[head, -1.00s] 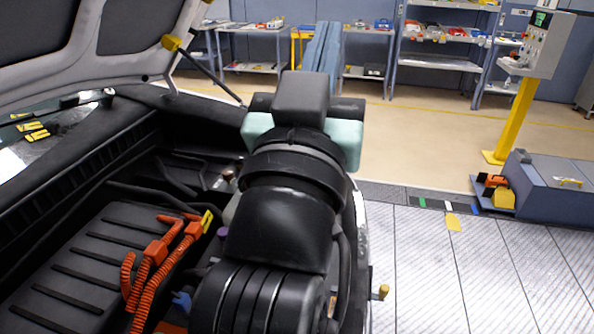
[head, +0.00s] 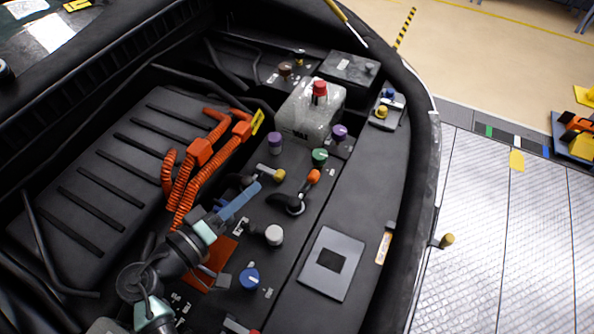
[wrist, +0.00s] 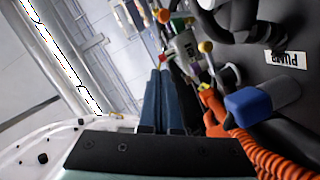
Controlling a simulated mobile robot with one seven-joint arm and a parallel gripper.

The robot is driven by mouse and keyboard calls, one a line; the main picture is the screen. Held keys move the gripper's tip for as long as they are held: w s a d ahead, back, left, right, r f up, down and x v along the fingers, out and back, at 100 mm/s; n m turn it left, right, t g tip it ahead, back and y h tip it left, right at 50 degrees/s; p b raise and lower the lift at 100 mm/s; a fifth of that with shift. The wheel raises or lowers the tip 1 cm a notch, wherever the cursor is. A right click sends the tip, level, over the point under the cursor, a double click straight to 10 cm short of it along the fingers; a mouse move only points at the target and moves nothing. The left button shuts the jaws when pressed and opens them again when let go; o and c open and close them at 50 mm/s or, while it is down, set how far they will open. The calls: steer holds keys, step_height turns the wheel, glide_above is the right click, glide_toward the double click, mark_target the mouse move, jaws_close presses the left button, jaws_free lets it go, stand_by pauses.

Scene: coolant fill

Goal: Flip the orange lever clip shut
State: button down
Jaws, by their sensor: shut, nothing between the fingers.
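An orange piece (head: 314,176), which looks like the lever clip, sticks up at the end of a black curved fitting (head: 288,203) on the dark engine-bay panel. It is small, and I cannot tell its exact angle. My gripper (head: 254,187) is shut and empty, its blue fingers pointing up and right, to the left of the black fitting and apart from the orange piece. In the wrist view the two blue fingers (wrist: 159,85) lie side by side. I cannot clearly pick out the clip there.
A yellow-tipped lever (head: 270,172) lies close beyond my fingertips. Purple (head: 275,143), green (head: 319,157), white (head: 274,235) and blue (head: 249,279) caps stand around. A translucent tank (head: 309,112) with a red cap is behind. Orange ribbed cables (head: 206,177) run at left.

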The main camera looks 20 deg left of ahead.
mark_target(310, 181)
steer(key=x, duration=0.3)
steer(key=d+p+x, duration=0.1)
steer(key=x, duration=0.3)
steer(key=d+f+p+x, duration=0.1)
steer(key=x, duration=0.2)
steer(key=shift+f, duration=0.15)
steer(key=shift+d+f, duration=0.45)
steer(key=shift+d, duration=0.25)
steer(key=shift+d, duration=0.1)
steer(key=shift+d+m+b, duration=0.2)
steer(key=shift+m+b, duration=0.1)
